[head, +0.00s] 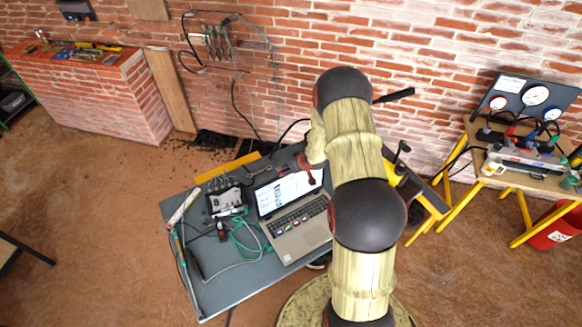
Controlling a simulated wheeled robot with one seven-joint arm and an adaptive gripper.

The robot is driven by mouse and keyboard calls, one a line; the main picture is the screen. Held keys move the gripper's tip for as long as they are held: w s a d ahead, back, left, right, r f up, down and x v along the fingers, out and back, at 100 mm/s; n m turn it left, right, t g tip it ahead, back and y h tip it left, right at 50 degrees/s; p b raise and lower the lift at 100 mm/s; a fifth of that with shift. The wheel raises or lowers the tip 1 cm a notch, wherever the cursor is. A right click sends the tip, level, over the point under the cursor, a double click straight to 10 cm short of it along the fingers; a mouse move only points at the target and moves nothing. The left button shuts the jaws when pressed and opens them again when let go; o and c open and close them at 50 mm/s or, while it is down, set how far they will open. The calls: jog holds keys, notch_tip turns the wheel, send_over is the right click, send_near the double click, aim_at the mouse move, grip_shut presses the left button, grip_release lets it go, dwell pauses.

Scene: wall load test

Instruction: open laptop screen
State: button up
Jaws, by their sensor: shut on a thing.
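The laptop (297,229) stands on the grey table with its keyboard facing up. Its screen (285,190) is raised and lit, with a white page and dark figures on it. My gripper (307,168) is at the upper edge of the screen, right of its middle, and is shut on that edge. The fingertips are small in this view, and my arm covers the area just right of the screen and laptop.
A grey table (235,285) carries a small device (226,199) with green cables left of the laptop. A brick wall stands behind. At right, a yellow-legged stand (480,200) holds gauges (535,96) beside a red bin (555,232). The floor at front left is mostly clear.

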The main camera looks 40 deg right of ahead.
jog(key=shift+w+d+r, duration=0.1)
jog(key=shift+w+r, duration=0.15)
jog(key=shift+r, duration=0.05)
jog(key=o, duration=1.7)
jog(key=shift+s+f, duration=0.15)
jog(key=shift+s, duration=0.05)
jog(key=v, duration=1.2)
jog(key=shift+f, duration=0.1)
